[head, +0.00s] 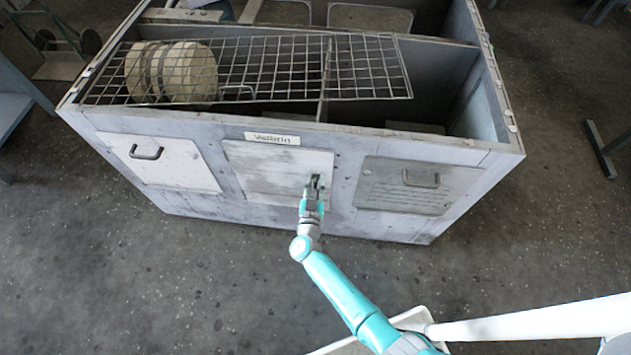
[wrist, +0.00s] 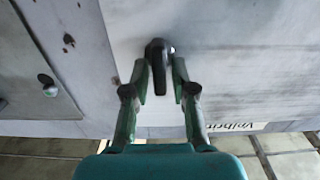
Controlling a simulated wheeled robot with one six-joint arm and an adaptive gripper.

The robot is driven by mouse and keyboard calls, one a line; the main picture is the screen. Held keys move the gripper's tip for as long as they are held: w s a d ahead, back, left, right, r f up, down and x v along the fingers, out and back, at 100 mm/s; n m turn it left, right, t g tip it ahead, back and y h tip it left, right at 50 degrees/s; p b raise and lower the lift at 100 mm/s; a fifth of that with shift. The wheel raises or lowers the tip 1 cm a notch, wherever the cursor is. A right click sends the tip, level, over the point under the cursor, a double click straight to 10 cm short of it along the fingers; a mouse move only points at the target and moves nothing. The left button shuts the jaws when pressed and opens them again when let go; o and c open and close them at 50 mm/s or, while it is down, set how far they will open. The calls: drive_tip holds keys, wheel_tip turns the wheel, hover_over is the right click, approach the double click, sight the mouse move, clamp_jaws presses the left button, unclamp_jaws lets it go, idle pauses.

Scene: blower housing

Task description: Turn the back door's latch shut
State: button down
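The latch is a dark, narrow handle (wrist: 158,70) on a pale door panel (wrist: 220,60) in the wrist view. It lies lengthwise along the picture, its round end away from my gripper. In the head view the door (head: 265,170) is the middle panel of the grey housing's near side and looks closed. My gripper (head: 314,183) is at this door's right part, hiding most of the latch there. In the wrist view my gripper's fingers (wrist: 160,78) stand on either side of the latch, with small gaps seeming to show. I cannot tell whether either finger touches it.
The housing (head: 470,150) is open on top, partly covered by a wire grid (head: 290,70) over a pale drum (head: 185,72). Handled panels (head: 165,165) (head: 405,195) flank the door. A printed label (head: 272,138) sits above it. The floor in front is clear.

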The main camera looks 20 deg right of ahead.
drive_tip(key=shift+w+d+r+m, duration=0.1)
drive_tip(key=shift+w+r+m, duration=0.1)
drive_tip(key=shift+m, duration=0.2)
drive_tip(key=m, duration=0.3)
drive_tip(key=shift+s+d+m, duration=0.1)
drive_tip(key=shift+d+m, duration=0.1)
drive_tip(key=shift+m, duration=0.1)
drive_tip(key=m, duration=0.4)
drive_tip(key=shift+s+d+f+m, duration=0.1)
drive_tip(key=shift+d+m, duration=0.15)
drive_tip(key=shift+m, duration=0.05)
drive_tip(key=shift+s+d+f+m, duration=0.1)
drive_tip(key=shift+f+m, duration=0.05)
drive_tip(key=shift+m, duration=1.35)
drive_tip(key=shift+w+d+f+m, duration=0.1)
drive_tip(key=shift+f+m, duration=0.05)
drive_tip(key=shift+m, duration=1.35)
drive_tip(key=shift+s+f+m, duration=0.1)
drive_tip(key=shift+f+m, duration=0.05)
drive_tip(key=shift+m, duration=1.35)
drive_tip(key=c, duration=1.2)
unclamp_jaws()
drive_tip(key=shift+d+f, duration=0.1)
